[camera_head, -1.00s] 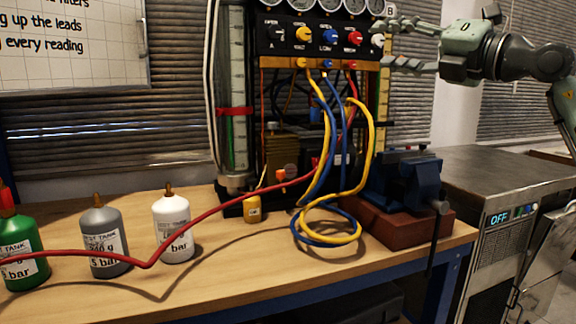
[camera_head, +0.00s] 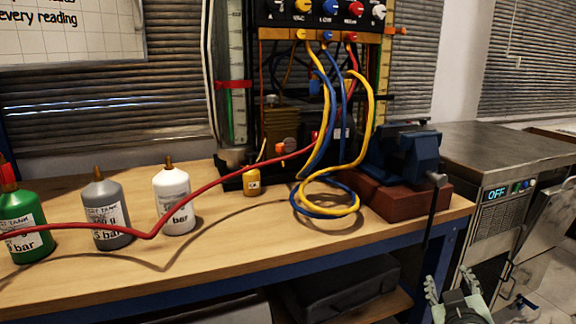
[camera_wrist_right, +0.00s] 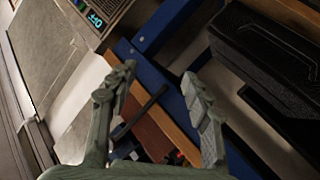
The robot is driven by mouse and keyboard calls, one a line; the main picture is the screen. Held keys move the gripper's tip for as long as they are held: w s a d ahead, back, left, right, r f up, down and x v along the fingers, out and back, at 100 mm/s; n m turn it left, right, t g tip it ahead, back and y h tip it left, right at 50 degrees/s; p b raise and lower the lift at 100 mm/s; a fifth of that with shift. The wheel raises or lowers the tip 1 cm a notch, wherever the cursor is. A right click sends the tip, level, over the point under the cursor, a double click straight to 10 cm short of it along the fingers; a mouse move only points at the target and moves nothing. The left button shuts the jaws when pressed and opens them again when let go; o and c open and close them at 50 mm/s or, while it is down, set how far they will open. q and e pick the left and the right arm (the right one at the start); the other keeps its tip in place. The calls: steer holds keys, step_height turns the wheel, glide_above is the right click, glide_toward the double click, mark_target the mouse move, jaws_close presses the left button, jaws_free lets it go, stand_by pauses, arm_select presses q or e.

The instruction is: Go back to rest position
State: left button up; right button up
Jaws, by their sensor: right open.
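My right gripper (camera_head: 452,284) is low at the bottom right of the head view, in front of the bench and below the level of its top. It is open and empty. Its two spread fingers also show in the right wrist view (camera_wrist_right: 158,88), with the blue bench frame (camera_wrist_right: 165,85) and the vise handle (camera_wrist_right: 140,112) beyond them. My left gripper does not show in the head view. The gauge rig (camera_head: 320,35) stands at the back of the bench, with red, blue and yellow hoses on its ports.
The wooden bench (camera_head: 110,285) holds green (camera_head: 22,225), grey (camera_head: 105,213) and white (camera_head: 174,203) tanks. A blue vise (camera_head: 410,155) stands on a red-brown block (camera_head: 400,198) near the right end. A grey metal unit (camera_head: 497,160) stands right of it. A dark case (camera_head: 345,290) lies under the bench.

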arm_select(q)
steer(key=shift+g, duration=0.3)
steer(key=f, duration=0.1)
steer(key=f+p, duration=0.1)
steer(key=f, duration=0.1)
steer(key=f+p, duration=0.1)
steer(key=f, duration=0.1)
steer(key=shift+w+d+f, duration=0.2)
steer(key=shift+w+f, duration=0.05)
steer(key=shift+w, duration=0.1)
arm_select(e)
steer(key=s+a+f+g+y, duration=0.2)
steer(key=s+f+g, duration=0.3)
steer(key=s+f, duration=0.7)
steer(key=s+a+f+g+y, duration=0.2)
steer(key=s+f+g, duration=0.4)
steer(key=s+f, duration=0.7)
step_height(320, 180, down, 3)
steer(key=shift+s+a+f+m+g, duration=0.2)
steer(key=shift+a+m+g, duration=0.1)
steer(key=shift+a, duration=0.4)
